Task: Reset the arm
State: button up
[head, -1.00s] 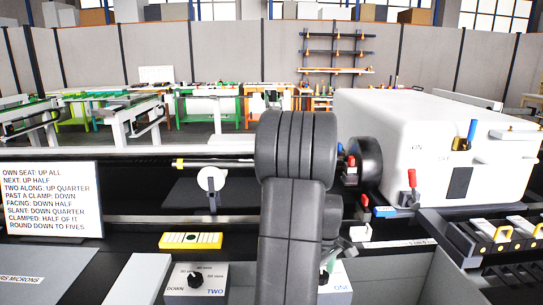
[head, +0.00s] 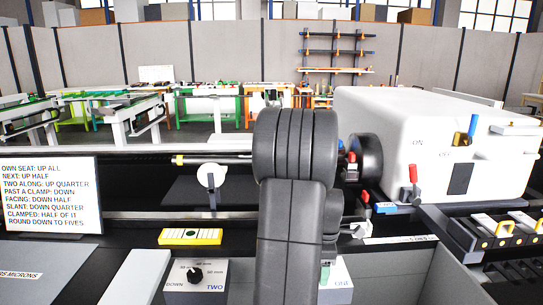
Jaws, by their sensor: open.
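My dark grey arm stands upright in the middle of the head view. My gripper (head: 329,254) is mostly hidden behind the arm's lower link, with only a small part showing at its right side. It is open, and I see nothing held in it. The control box marked ONE (head: 337,283) is partly covered by the arm. The box marked TWO (head: 196,278), with a black knob, is to its left.
A white machine housing (head: 430,140) with a red lever (head: 413,174) stands at the right. A metal bar (head: 215,160) runs behind my arm. A yellow level-like block (head: 190,237) and a text sign (head: 50,195) are at the left. Black clamps (head: 495,235) sit far right.

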notch_tip(320, 180, up, 11)
jog(key=p, duration=0.1)
jog(key=shift+r, duration=0.2)
dwell(0.4)
